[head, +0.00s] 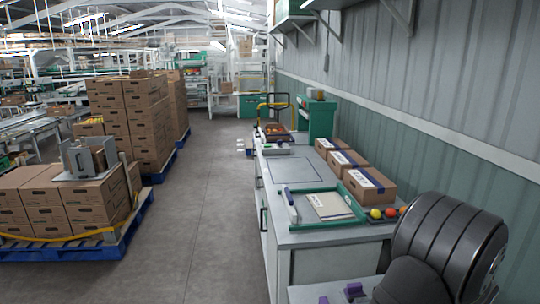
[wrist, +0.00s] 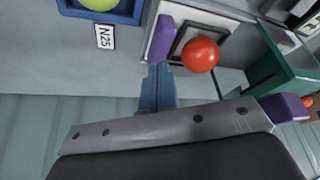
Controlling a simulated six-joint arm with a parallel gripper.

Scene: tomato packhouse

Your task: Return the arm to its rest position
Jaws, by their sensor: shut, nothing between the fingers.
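My gripper (wrist: 157,82) shows in the wrist view as two narrow blue fingers side by side, shut and empty, beyond a grey screwed bar. It is over the edge of a grey bench surface. My dark arm (head: 450,245) fills the lower right of the head view. I cannot make out the fingers in the head view. A red ball-like fruit (wrist: 201,54) lies in a dark square frame, right of the fingertips and apart from them.
The bench (head: 285,238) runs along the right wall with a green-framed tray (head: 305,222) and several cartons (head: 368,188). Purple parts (head: 354,290) are at the bottom edge. Stacked cartons (head: 80,205) stand on a blue pallet (head: 110,246) at left. The grey aisle floor (head: 210,200) is clear.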

